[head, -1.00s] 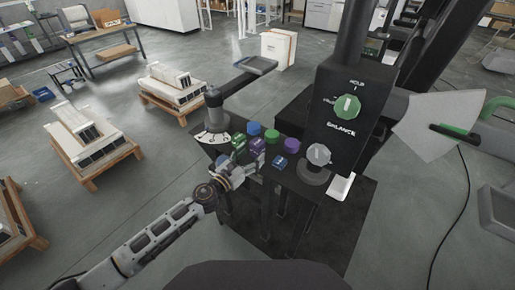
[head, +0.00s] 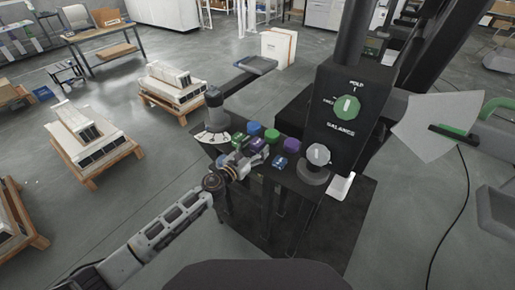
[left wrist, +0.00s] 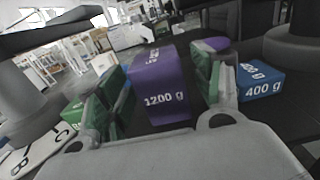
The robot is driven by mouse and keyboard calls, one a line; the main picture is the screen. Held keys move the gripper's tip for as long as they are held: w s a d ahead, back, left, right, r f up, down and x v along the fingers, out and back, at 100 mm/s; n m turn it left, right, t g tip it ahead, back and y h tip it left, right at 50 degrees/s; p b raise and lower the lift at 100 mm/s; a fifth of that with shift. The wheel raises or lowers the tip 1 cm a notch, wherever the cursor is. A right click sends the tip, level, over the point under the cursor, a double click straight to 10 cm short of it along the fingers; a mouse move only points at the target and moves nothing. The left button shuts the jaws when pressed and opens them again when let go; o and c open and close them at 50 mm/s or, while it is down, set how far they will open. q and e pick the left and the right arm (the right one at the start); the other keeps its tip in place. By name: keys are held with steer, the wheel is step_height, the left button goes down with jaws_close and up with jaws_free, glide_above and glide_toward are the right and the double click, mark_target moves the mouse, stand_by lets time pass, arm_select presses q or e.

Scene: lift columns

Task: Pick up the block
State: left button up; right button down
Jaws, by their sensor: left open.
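A purple block marked 1200 g (left wrist: 155,82) lies ahead of my left gripper (left wrist: 162,98) in the left wrist view. The green-padded fingers stand apart, one on each side of the block. I cannot tell whether either finger touches it. In the head view, the purple block (head: 258,144) is on the dark bench, with my left gripper (head: 246,158) at its near side and partly covering it. A blue block marked 400 g (left wrist: 262,80) is right of the right finger; it also shows in the head view (head: 280,161). A green block (left wrist: 74,114) is left of the left finger. My right gripper is not visible.
Blue (head: 254,128), green (head: 271,134) and purple (head: 291,144) round pieces stand close behind the blocks. A grey knob (head: 318,155) and a dark control box with a green dial (head: 347,108) are to the right. A dial post (head: 213,105) is at the left.

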arm_select(q)
steer(key=shift+w+d, duration=0.45)
jaws_close()
steer(key=shift+w+r, duration=0.1)
steer(key=shift+r, duration=0.1)
stand_by(0.6)
